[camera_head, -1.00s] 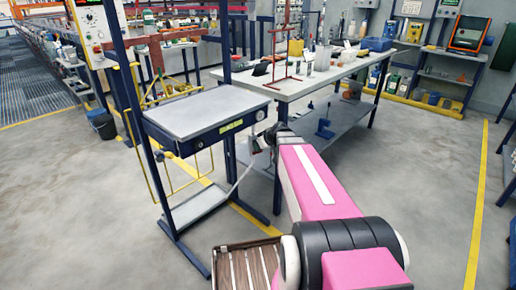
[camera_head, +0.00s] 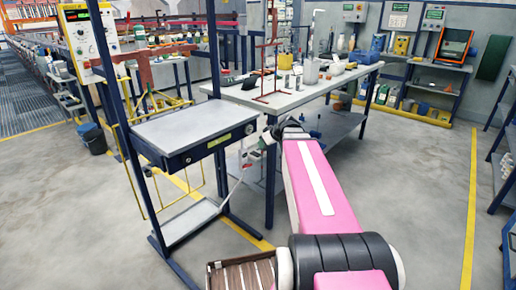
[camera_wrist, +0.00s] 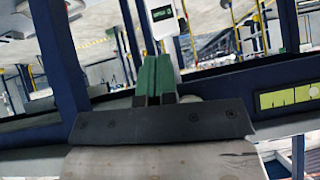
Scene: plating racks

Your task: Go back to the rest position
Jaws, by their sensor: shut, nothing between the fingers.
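Blue frame parts with a yellow-green label (camera_wrist: 290,96) show just beyond. I cannot tell whether the gripper touches the stand.
A long workbench (camera_head: 262,101) with containers stands behind my gripper. A brown slatted crate (camera_head: 240,274) is at the bottom beside my arm. A control box (camera_head: 90,30) is on the left post. Shelves stand at the right edge. The floor (camera_head: 415,190) on the right is open.

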